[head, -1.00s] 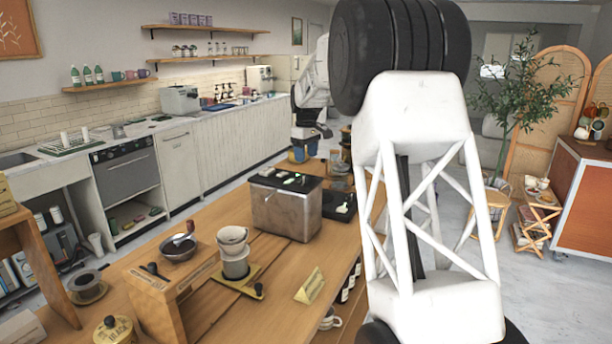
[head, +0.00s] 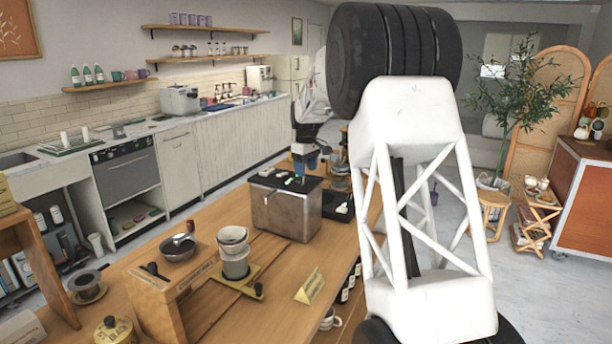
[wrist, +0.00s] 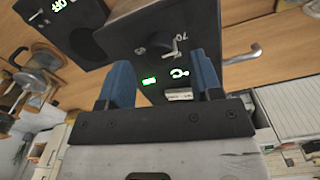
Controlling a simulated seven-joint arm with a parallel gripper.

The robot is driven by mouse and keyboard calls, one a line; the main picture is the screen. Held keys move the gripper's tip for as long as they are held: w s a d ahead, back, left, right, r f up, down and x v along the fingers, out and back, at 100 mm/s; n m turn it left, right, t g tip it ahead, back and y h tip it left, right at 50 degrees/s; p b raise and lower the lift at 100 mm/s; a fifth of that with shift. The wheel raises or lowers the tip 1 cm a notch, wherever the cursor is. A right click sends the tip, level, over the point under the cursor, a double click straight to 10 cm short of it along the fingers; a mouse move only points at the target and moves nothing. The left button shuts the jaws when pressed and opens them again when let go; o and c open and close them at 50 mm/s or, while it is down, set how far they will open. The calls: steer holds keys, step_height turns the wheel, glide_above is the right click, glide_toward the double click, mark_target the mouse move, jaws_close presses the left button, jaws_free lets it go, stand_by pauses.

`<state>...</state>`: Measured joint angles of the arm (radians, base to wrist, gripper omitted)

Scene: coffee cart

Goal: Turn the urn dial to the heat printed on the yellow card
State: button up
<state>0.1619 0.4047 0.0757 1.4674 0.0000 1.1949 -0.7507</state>
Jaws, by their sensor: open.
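A steel box with a black top (head: 286,208), which looks like the urn, stands on the wooden counter; small white and green marks show on its top. The folded yellow card (head: 310,286) stands on the counter in front of it; its print is too small to read.
Another dark panel (wrist: 72,25) with a glowing "OFF" is at upper left in the wrist view.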

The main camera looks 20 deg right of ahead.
mark_target(306, 179)
steer(key=shift+f, duration=1.35)
steer(key=shift+c, duration=0.2)
steer(key=c, duration=0.9)
